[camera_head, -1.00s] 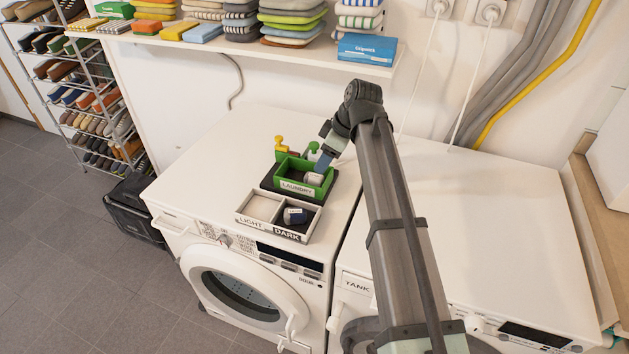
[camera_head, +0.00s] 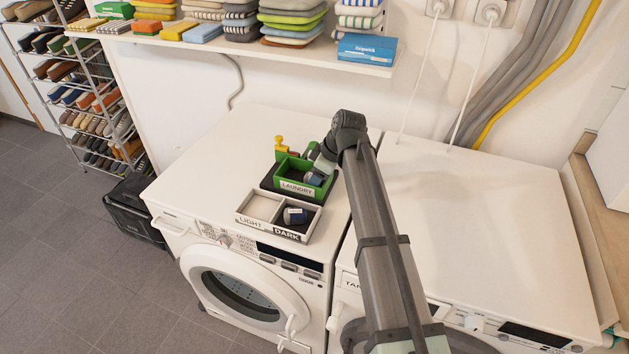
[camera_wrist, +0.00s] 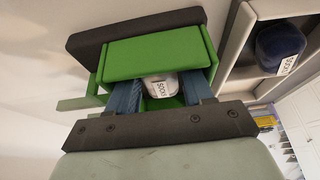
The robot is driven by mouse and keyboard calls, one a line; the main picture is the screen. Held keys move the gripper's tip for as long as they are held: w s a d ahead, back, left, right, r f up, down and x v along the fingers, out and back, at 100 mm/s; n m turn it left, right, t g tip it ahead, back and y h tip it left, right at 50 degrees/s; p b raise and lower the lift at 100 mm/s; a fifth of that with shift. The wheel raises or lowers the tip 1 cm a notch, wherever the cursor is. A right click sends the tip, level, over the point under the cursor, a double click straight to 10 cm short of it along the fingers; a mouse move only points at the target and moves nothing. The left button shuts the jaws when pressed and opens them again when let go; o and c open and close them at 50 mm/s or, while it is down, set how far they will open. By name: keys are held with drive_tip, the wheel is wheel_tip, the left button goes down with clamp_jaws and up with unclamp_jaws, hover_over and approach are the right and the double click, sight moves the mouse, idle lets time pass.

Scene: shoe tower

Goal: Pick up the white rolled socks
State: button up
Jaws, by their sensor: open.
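The white rolled socks (camera_wrist: 160,86) lie in the green laundry box (camera_wrist: 150,55), with a label reading "SOCKS" on them. In the wrist view they sit between the two blue fingers of my gripper (camera_wrist: 162,92), which is open around them; contact cannot be told. In the head view the gripper (camera_head: 317,172) reaches down into the green box (camera_head: 296,187), marked "LAUNDRY", and mostly hides the socks.
A tray (camera_head: 245,221) with "LIGHT" and "DARK" compartments stands in front of the box. Dark blue rolled socks (camera_head: 295,216) lie in the dark compartment; the light one is empty. A yellow bottle (camera_head: 280,147) stands behind the box. The washer top on the left is clear.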

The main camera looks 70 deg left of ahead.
drive_tip(key=shift+c, duration=0.4)
drive_tip(key=c, duration=0.6)
drive_tip(key=shift+c, duration=0.2)
